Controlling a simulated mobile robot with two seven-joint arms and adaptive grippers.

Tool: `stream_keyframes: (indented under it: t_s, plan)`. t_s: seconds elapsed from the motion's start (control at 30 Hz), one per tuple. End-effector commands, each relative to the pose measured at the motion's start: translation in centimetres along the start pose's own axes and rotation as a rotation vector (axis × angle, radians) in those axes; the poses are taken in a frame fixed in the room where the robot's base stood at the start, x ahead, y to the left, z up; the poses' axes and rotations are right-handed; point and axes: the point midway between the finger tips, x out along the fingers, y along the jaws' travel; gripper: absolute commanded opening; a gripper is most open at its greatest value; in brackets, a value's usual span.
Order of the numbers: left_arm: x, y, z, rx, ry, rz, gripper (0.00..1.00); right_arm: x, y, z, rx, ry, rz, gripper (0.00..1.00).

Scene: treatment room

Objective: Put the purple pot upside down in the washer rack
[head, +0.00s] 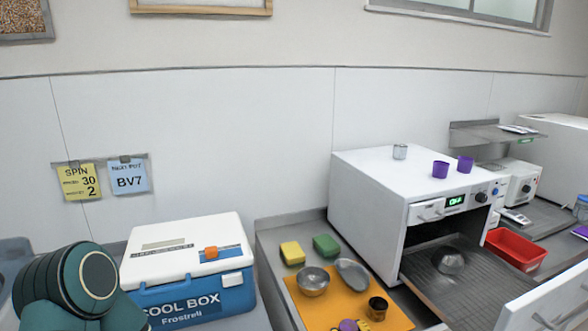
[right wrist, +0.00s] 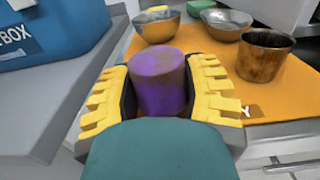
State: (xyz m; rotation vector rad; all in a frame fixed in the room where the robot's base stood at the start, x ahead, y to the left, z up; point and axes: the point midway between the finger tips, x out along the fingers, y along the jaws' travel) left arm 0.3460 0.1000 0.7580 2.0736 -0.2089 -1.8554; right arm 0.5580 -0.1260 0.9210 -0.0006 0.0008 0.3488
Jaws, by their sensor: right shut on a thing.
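The purple pot (right wrist: 163,88), with brownish smears, stands between the yellow fingers of my right gripper (right wrist: 165,80), which is shut on it. In the head view the pot (head: 347,325) and a bit of my right gripper (head: 364,325) show at the bottom edge, by the orange mat. The white washer (head: 365,205) stands open at right. Its dark rack (head: 425,276) holds one metal bowl (head: 448,260). My left arm shows at lower left, but its gripper is out of view.
The orange mat (head: 312,312) holds metal bowls (head: 313,280) and a brown, dirty pot (head: 377,308). Yellow and green sponges (head: 326,245) lie behind. A cool box (head: 190,270) stands left, a red tray (head: 516,249) right.

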Motion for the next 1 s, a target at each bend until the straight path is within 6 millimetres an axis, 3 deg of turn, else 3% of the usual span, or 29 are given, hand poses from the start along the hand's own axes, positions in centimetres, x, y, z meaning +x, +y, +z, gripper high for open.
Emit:
stream_keyframes:
  t_s: [0.7,0.73,0.8,1.0]
  plan:
    - [1.5,-0.6,0.1,0.002,0.001,0.000,0.76,0.0,0.0,-1.9,0.001,0.000,0.000,0.29]
    - [1.5,-0.6,0.1,0.002,0.001,0.000,0.76,0.0,0.0,-1.9,0.001,0.000,0.000,0.54]
    - [1.4,-0.5,0.1,0.002,0.001,0.000,0.76,0.0,0.0,-1.8,0.000,0.000,0.000,0.78]
    - [1.4,-0.5,0.1,0.002,0.001,0.000,0.76,0.0,0.0,-1.8,0.000,0.000,0.000,0.81]
